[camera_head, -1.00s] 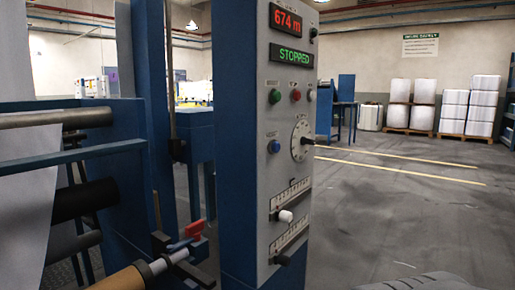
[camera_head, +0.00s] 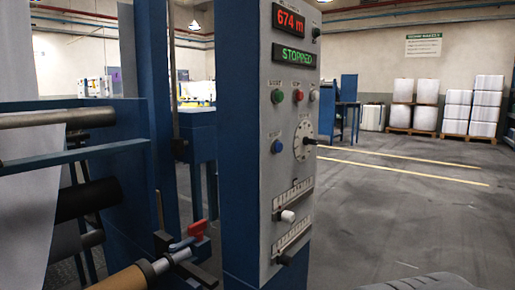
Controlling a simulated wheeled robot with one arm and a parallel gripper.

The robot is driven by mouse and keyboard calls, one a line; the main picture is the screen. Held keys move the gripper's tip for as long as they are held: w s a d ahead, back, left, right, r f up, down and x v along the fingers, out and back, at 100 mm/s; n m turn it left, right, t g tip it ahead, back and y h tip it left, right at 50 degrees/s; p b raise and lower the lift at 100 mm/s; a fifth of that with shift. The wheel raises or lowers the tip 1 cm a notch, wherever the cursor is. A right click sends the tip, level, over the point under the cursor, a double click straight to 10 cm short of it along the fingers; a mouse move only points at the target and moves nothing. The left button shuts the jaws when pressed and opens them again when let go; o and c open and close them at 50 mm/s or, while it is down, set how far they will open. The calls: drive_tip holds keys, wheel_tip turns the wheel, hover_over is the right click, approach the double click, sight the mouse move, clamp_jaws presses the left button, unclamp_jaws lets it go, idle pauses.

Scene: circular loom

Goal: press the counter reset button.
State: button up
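The grey control panel (camera_head: 264,190) stands on a blue post in the middle of the head view, seen at an angle. A blue button (camera_head: 277,146) sits on the panel at left, below a green button (camera_head: 277,96). The small label above the blue button is too blurred to read for sure. The red counter display (camera_head: 289,18) reads 674 m, and the green display (camera_head: 295,54) below it reads STOPPED. No gripper can be made out in the view, and nothing is seen touching the buttons.
A red button (camera_head: 298,94), a whitish button (camera_head: 314,95), a dial (camera_head: 304,140) with a protruding dark handle and two sliders (camera_head: 288,216) share the panel. Loom rollers (camera_head: 75,118) and a red-handled valve (camera_head: 197,230) stand at left. Open floor (camera_head: 400,220) lies to the right.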

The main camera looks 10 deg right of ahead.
clamp_jaws()
idle(0.3)
idle(0.6)
